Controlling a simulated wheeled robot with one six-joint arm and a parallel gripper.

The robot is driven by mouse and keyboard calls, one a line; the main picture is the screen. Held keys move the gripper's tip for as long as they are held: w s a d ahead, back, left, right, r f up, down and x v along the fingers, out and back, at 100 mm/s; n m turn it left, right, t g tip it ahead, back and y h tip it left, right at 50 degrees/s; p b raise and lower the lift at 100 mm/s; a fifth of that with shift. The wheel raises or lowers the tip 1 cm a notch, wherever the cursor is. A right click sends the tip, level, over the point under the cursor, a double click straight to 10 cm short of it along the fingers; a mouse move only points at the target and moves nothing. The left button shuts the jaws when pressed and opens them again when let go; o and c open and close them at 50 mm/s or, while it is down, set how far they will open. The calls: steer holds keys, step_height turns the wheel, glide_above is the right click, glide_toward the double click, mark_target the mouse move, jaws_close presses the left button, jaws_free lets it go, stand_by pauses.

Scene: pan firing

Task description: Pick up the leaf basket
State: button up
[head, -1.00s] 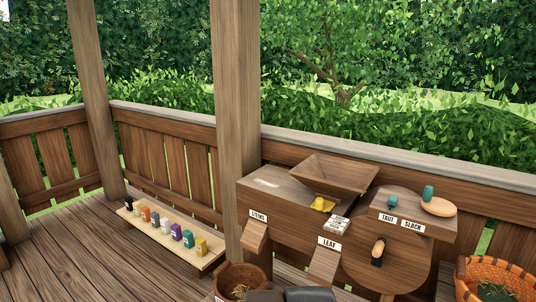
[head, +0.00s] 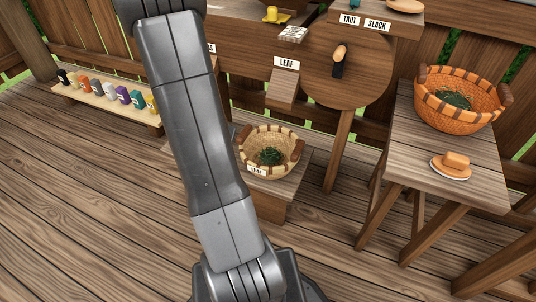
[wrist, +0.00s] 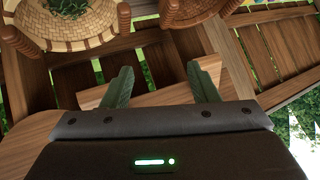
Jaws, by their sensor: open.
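The leaf basket (head: 284,169) is a round woven basket with a striped rim, brown side handles and a white LEAF label. In the head view it stands on a low wooden stand (head: 272,208) below the LEAF chute, with dark green leaf in it. My arm crosses just left of it and hides part of the stand. My gripper (wrist: 156,78) shows in the wrist view with its two green fingers apart and nothing between them. Two baskets show at the top of that view, a tan one (wrist: 75,42) and a brown one, both apart from the fingers; I cannot tell which is the leaf basket.
A side table (head: 420,165) at right holds a larger orange basket (head: 455,118) and a small hat-like tan object (head: 452,165). The wooden machine (head: 355,75) with its wheel stands behind. A low shelf (head: 105,104) of small coloured packets is at left. The left floor is clear.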

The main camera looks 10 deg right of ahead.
mark_target(242, 137)
steer(key=w+d+f+m+t+h+b, duration=0.1)
steer(key=w+f+m+h+b, duration=0.2)
steer(key=f, duration=0.5)
steer(key=w+d+f+m+t+h+b, duration=0.1)
steer(key=w+f+h+b, duration=0.2)
steer(key=f, duration=0.5)
steer(key=b+x, duration=0.3)
steer(key=x, duration=0.4)
steer(key=shift+d+f, duration=0.15)
steer(key=shift+d, duration=0.2)
steer(key=b+x, duration=0.2)
steer(key=x, duration=0.3)
steer(key=shift+w+f, duration=0.1)
steer(key=shift+f, duration=0.05)
jaws_close()
